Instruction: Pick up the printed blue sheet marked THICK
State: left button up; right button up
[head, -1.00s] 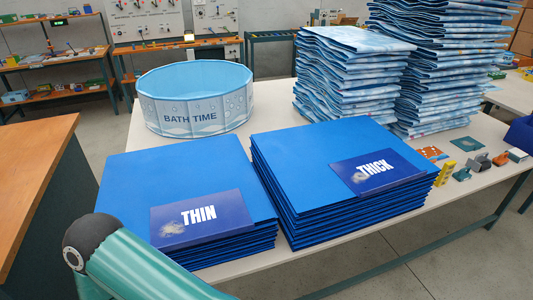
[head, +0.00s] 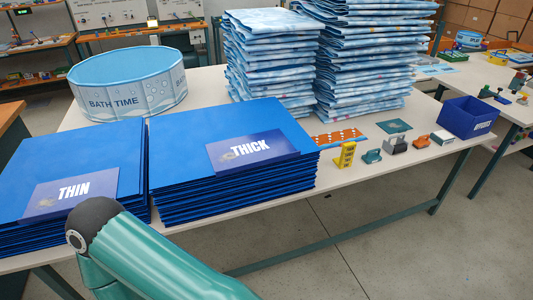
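The stack of blue sheets marked THICK (head: 225,190) lies on the white table, in the middle of the head view. Its dark blue printed label with white THICK lettering (head: 252,151) lies at the front right of the top sheet. To its left is the stack of blue sheets marked THIN (head: 85,150), with its own dark blue label (head: 70,192). A teal arm link of mine with a dark rounded joint covers part of the table front below the stacks. Neither gripper shows in the head view.
A round BATH TIME pool (head: 128,85) stands behind the stacks. Tall piles of folded patterned sheets (head: 268,70) stand at the back. Small tools, a yellow block (head: 345,155) and a blue bin (head: 467,118) sit to the right.

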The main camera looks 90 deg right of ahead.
aim_at(228, 157)
jog(key=z, duration=0.05)
jog(key=k, duration=0.65)
jog(key=u, duration=1.4)
jog(key=i, duration=0.1)
jog(key=z, duration=3.15)
jog(key=i, duration=0.55)
jog(key=z, duration=0.05)
jog(key=i, duration=0.45)
jog(key=u, duration=0.2)
jog(key=k, duration=0.9)
jog(key=z, duration=0.15)
jog(key=i, duration=0.9)
jog(key=u, duration=0.05)
